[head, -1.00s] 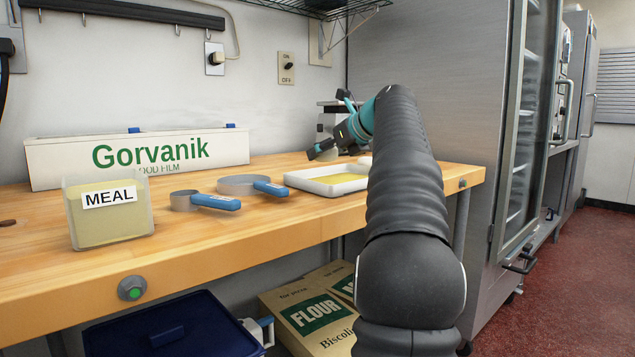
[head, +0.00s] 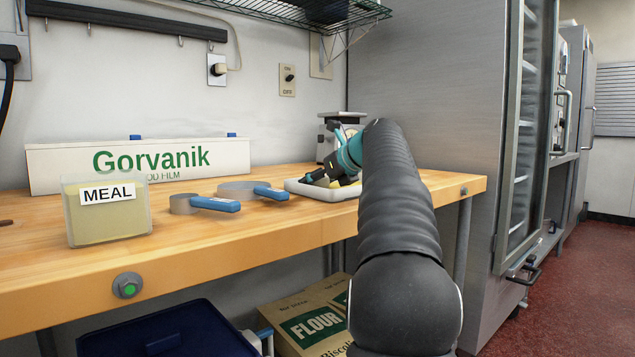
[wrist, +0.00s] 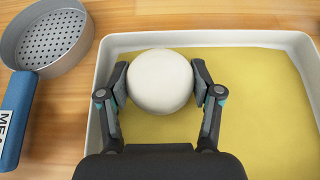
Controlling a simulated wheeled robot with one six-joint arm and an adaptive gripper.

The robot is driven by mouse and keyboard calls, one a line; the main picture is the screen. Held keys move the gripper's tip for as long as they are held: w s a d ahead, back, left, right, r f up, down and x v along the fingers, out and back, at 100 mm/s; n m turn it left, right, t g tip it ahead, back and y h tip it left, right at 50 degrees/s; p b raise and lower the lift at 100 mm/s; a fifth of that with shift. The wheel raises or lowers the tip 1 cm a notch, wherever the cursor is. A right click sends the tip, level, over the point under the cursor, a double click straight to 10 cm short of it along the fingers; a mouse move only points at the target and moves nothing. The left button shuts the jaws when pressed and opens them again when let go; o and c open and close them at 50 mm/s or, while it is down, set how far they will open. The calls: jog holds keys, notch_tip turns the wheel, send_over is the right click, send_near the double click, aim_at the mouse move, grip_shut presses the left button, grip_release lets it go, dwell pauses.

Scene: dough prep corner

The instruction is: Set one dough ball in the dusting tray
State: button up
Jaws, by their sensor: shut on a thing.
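A round white dough ball (wrist: 160,81) sits between the two fingers of my gripper (wrist: 160,84) in the wrist view, with a pad touching each side. The dusting tray (wrist: 101,70) is a white rectangular tray with a yellow layer on its floor. The ball is over the left part of the tray; I cannot tell whether it rests on the yellow layer. In the head view my gripper (head: 325,177) reaches down into the tray (head: 318,191), and the ball is hardly visible there.
A perforated metal sifter (wrist: 50,42) with a blue handle lies left of the tray. A second blue-handled tool (head: 205,204), a meal tub (head: 108,222) and a long film box (head: 60,163) stand further left. A scale (head: 340,122) stands behind the tray.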

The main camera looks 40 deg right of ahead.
jog(key=o, duration=1.2)
jog(key=shift+r, duration=0.15)
jog(key=shift+s+r, duration=0.2)
jog(key=shift+s, duration=0.05)
jog(key=p+v, duration=0.2)
jog(key=v, duration=0.9)
jog(key=shift+s, duration=0.2)
